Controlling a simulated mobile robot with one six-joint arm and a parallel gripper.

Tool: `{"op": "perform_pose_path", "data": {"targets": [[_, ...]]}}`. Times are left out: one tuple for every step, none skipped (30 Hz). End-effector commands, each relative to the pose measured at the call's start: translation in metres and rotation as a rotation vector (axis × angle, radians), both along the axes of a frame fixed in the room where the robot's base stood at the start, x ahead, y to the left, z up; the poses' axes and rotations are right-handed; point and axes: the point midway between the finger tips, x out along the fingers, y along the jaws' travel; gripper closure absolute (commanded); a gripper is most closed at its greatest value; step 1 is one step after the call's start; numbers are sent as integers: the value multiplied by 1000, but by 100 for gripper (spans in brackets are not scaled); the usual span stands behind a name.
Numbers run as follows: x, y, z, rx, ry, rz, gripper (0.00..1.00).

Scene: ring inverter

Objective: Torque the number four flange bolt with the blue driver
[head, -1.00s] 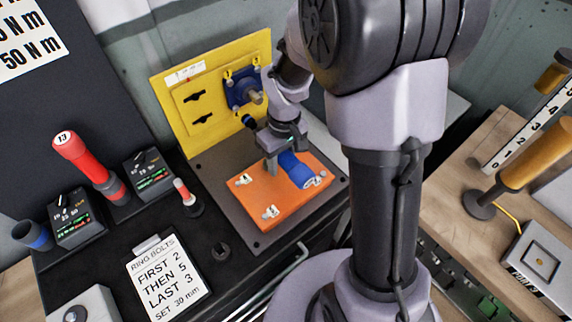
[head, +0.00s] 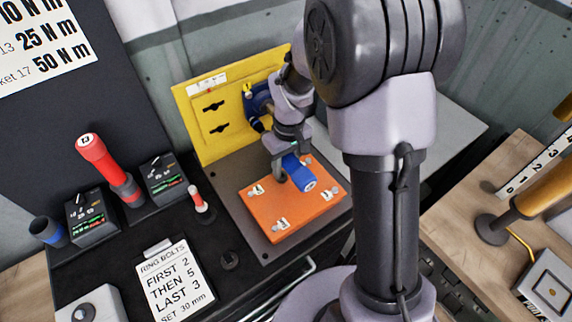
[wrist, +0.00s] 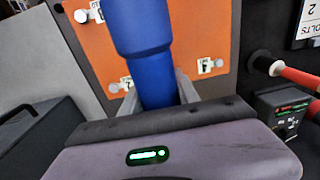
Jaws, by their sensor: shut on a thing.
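My gripper (head: 289,151) is shut on the blue driver (head: 299,173), whose thick blue handle points toward the camera over the orange plate (head: 268,215). In the wrist view the blue driver (wrist: 143,35) rises between the two fingers, with the orange plate (wrist: 195,30) beyond it. Bolts with small white number tags stand near the plate's corners, such as the front one (head: 280,225) and the left one (head: 257,190).
A yellow panel (head: 203,135) with a blue flange (head: 258,98), partly behind my arm, stands behind the plate. Left are a red driver (head: 100,160), two dial boxes, a small red-and-white tool (head: 197,197) and a ring-bolts card (head: 177,282). A wooden bench (head: 470,205) is at right.

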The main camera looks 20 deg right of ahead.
Motion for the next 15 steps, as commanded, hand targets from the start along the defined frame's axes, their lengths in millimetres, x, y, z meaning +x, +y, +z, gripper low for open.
{"op": "perform_pose_path", "data": {"targets": [[1,0,1,0,-1,0,100],[1,0,1,0,-1,0,100],[2,0,1,0,-1,0,100],[2,1,1,0,-1,0,100],[3,1,1,0,-1,0,100],[3,1,1,0,-1,0,100],[3,1,1,0,-1,0,100],[4,1,1,0,-1,0,100],[4,1,1,0,-1,0,100],[5,1,1,0,-1,0,100],[5,1,1,0,-1,0,100],[6,2,1,-1,-1,0,100],[6,2,1,-1,-1,0,100],[6,2,1,0,-1,0,100],[7,2,1,-1,-1,0,100]]}}
